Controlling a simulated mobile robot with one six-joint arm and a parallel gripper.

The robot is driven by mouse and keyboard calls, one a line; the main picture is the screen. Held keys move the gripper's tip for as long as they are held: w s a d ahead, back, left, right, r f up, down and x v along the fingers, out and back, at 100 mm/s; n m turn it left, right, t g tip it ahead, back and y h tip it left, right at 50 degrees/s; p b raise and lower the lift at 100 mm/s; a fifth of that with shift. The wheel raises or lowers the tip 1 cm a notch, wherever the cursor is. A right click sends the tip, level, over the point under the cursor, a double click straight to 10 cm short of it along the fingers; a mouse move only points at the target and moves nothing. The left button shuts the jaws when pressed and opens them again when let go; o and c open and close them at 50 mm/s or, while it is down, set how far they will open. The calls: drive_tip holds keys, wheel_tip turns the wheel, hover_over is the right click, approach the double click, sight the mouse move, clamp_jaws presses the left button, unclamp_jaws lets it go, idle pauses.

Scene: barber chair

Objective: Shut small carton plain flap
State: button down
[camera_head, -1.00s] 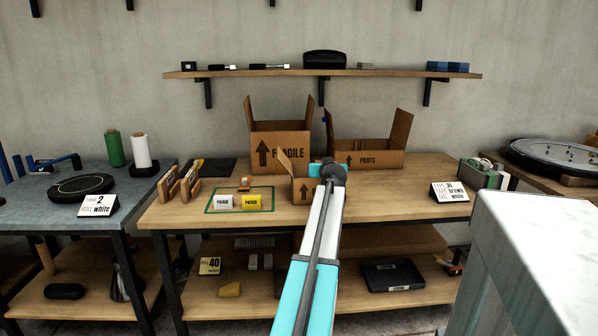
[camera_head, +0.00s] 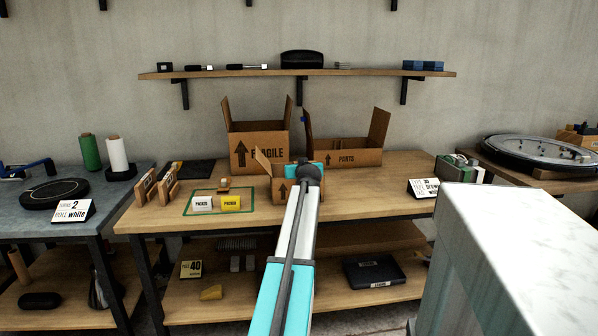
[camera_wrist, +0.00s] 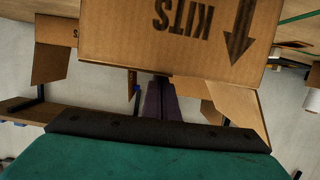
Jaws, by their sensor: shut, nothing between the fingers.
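The small carton (camera_head: 280,190), brown with a dark up arrow, stands upright on the wooden bench in the head view. A plain brown flap (camera_head: 263,162) stands up and leans outward at its left side. In the wrist view the carton's face (camera_wrist: 175,45) appears upside down, with KITS and an arrow. My gripper's dark purple fingers (camera_wrist: 160,102) show just past the carton's top edge, shut and empty. In the head view my wrist hides the carton's right part and my fingertips. I cannot tell whether the fingers touch a flap.
The open FRAGILE carton (camera_head: 258,150) stands behind, and the open PARTS carton (camera_head: 347,157) behind right. A green-outlined area (camera_head: 192,207) holding small boxes lies left. A pale marble-topped block (camera_head: 520,240) is at the right front. Bare bench (camera_head: 385,190) lies right of my arm.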

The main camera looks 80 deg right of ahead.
wheel_tip(320, 180, up, 4)
drive_tip(key=shift+w+f+p, duration=0.1)
drive_tip(key=shift+f+p, duration=0.1)
drive_tip(key=shift+p, duration=0.65)
drive_tip(key=shift+s+a+r, duration=0.15)
drive_tip(key=shift+s+r, duration=0.05)
drive_tip(key=shift+r, duration=0.1)
drive_tip(key=shift+v, duration=0.85)
drive_tip(key=p+v, duration=0.1)
drive_tip(key=v, duration=0.7)
drive_tip(key=shift+s+f, duration=0.1)
drive_tip(key=shift+p, duration=0.35)
